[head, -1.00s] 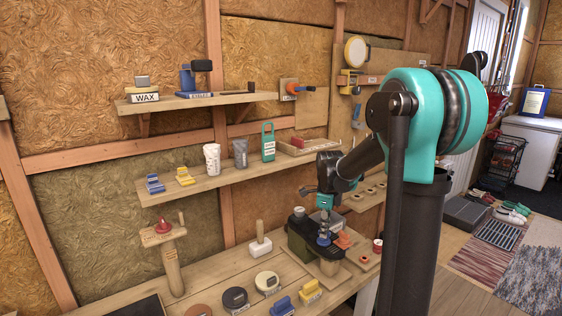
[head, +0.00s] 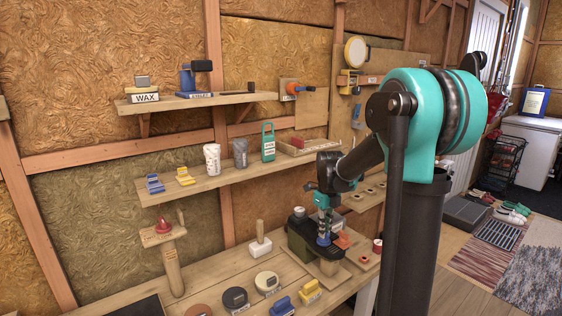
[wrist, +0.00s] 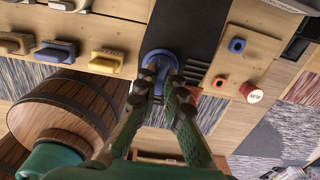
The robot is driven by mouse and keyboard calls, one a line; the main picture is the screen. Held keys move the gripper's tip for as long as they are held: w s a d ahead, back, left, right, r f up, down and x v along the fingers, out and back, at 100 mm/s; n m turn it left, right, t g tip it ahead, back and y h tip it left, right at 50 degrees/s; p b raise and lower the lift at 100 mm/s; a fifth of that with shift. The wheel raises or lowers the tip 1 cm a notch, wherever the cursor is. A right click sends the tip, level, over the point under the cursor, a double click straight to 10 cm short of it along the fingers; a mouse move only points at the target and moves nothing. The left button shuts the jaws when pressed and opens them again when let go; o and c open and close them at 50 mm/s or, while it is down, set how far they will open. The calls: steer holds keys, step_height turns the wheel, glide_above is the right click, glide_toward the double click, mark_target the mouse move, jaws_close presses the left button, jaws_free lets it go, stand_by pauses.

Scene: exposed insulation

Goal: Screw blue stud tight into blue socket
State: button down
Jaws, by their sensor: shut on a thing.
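My gripper (head: 324,224) points down over the dark green and black machine (head: 299,236) on the workbench. It is shut on the blue stud (head: 324,240), which stands roughly upright. In the wrist view my two fingers (wrist: 160,84) reach the blue part (wrist: 160,56) on the machine's black top. The fingers cover some of it, and I cannot tell the stud from the blue socket below or how deep it sits.
In the wrist view a wooden plate right of the machine holds a blue ring (wrist: 237,45), a red ring (wrist: 219,82) and a red "NEW" cap (wrist: 251,93). A mallet (head: 260,243) and blue and yellow blocks (head: 310,291) stand left. A shelf (head: 225,176) runs above.

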steer(key=shift+s+f, duration=0.2)
steer(key=c, duration=1.6)
jaws_free()
steer(key=shift+w+f, duration=0.1)
steer(key=shift+w, duration=0.05)
steer(key=shift+o, duration=0.2)
steer(key=shift+r, duration=4.6)
